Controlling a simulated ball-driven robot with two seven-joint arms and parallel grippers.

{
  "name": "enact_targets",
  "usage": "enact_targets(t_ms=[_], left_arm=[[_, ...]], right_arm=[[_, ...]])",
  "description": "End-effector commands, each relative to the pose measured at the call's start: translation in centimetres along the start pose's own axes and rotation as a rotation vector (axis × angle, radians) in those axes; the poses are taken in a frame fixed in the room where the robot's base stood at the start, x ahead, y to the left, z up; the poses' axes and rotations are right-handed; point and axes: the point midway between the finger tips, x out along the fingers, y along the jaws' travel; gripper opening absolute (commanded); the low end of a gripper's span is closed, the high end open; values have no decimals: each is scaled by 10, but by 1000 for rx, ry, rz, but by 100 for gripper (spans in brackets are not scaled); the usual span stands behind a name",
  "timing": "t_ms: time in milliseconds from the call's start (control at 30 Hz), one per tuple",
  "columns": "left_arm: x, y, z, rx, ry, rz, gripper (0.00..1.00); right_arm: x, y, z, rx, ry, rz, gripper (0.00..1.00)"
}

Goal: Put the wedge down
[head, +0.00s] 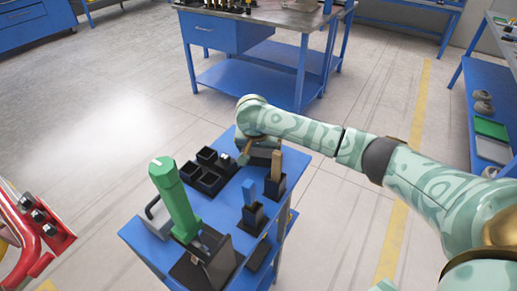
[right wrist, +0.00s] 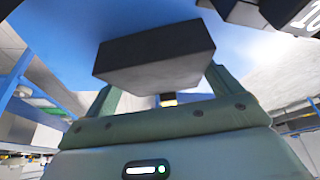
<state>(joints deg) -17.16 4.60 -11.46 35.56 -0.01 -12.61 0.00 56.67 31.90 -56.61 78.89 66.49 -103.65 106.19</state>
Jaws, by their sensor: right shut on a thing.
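The wedge is a dark grey block (right wrist: 155,60) in the right wrist view, with a paler underside. It sits between the two green fingers of my right gripper (right wrist: 160,82), which is shut on it. In the head view my right gripper (head: 246,153) is low over the far end of the blue cart (head: 215,225). The arm and hand hide part of the wedge there. I cannot tell whether the wedge touches the cart top. My left gripper is not in view.
Black bins (head: 208,178) stand left of my right gripper. Black holders with a wooden piece (head: 276,165) and a blue piece (head: 249,190) are nearer. A large green tool (head: 175,200) stands near the front left.

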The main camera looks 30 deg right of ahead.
Motion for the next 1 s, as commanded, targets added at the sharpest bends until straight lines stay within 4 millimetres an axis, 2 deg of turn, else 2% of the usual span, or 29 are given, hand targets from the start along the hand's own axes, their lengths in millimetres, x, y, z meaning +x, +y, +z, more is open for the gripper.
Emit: enact_targets(t_ms=[100,133,167,467,800,1000], left_arm=[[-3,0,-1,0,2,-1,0],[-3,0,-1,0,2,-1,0],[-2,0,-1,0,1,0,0],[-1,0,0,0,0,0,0],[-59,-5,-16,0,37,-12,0],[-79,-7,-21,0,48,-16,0]], right_arm=[[1,0,1,0,0,0,61],[2,0,1,0,-1,0,93],[2,0,1,0,-1,0,100],[-3,0,0,0,0,-1,100],[-84,0,-4,0,2,-4,100],[-115,-1,-2,0,-1,-3,100]])
